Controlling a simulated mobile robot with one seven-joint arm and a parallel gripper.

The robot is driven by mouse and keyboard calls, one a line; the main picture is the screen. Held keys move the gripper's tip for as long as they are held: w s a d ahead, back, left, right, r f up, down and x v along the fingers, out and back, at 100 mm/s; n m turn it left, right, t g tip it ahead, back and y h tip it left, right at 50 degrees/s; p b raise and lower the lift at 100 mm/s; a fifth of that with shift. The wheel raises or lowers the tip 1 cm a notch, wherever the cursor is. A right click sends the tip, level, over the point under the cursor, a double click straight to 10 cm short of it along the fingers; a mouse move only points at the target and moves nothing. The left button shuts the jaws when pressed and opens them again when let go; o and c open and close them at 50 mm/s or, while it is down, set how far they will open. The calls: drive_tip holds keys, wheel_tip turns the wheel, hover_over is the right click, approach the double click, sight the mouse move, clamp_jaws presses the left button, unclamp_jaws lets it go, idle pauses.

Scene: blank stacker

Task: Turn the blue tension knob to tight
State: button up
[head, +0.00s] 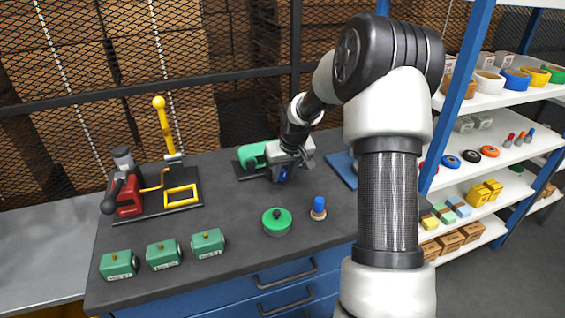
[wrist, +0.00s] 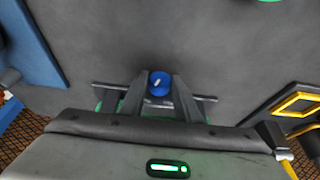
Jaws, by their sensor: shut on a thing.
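The blue tension knob (wrist: 159,84) sits between the two fingers of my gripper (wrist: 161,87) in the wrist view. A short white mark on its face slants up to the right. My gripper (head: 282,178) is shut on the knob, and a little blue (head: 283,173) shows there in the head view. The knob is at the front of a green machine (head: 252,155) at the back of the bench. My gripper hides much of that machine, and any tight or loose markings are not visible.
A red and yellow machine (head: 130,198) stands to the left. Several green boxes (head: 164,254) line the front left of the bench. A round green-lidded tin (head: 277,221) and a blue-topped peg (head: 318,208) stand in front of my gripper. A blue mat (head: 343,168) lies to the right.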

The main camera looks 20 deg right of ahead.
drive_tip(key=shift+d+m+y+p, duration=0.15)
drive_tip(key=shift+y+p, duration=0.4)
drive_tip(key=shift+y, duration=0.15)
drive_tip(key=shift+d+m+y+p, duration=0.15)
drive_tip(key=shift+y+p, duration=0.35)
drive_tip(key=shift+y, duration=0.2)
drive_tip(key=o, duration=1)
drive_tip(key=shift+o, duration=0.2)
drive_tip(key=p+v, duration=0.1)
drive_tip(key=v, duration=1.6)
drive_tip(key=shift+s, duration=0.2)
drive_tip(key=shift+d, duration=0.15)
